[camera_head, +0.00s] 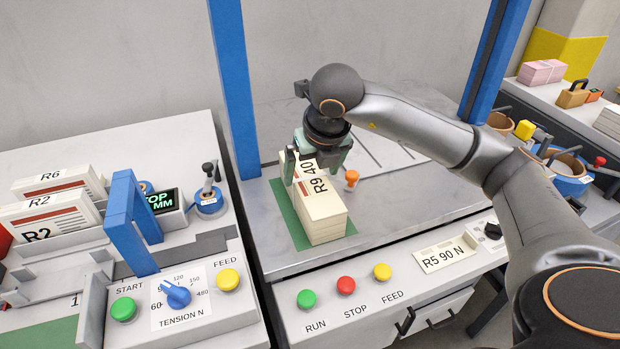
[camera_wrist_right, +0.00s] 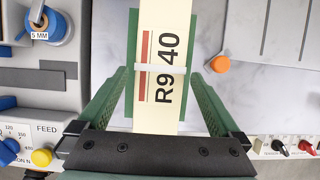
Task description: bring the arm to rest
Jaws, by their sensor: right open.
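My right gripper (camera_head: 315,168) is over a cream stack of newspapers (camera_head: 323,220) marked "R9 40". Its jaws are open, one finger on each side of the far part of the stack. In the right wrist view the green fingers (camera_wrist_right: 160,75) flank the stack (camera_wrist_right: 165,110), and a pale band crosses it between the fingertips. The stack lies on a green mat (camera_head: 290,222) on the grey worktop. My left gripper is not in view.
A blue upright (camera_head: 235,90) stands left of my right arm, another (camera_head: 490,60) behind it. An orange knob (camera_head: 352,177) stands close right of the stack. RUN, STOP and FEED buttons (camera_head: 346,285) line the front. Left are bundles marked R2 (camera_head: 50,222) and a blue arch (camera_head: 125,215).

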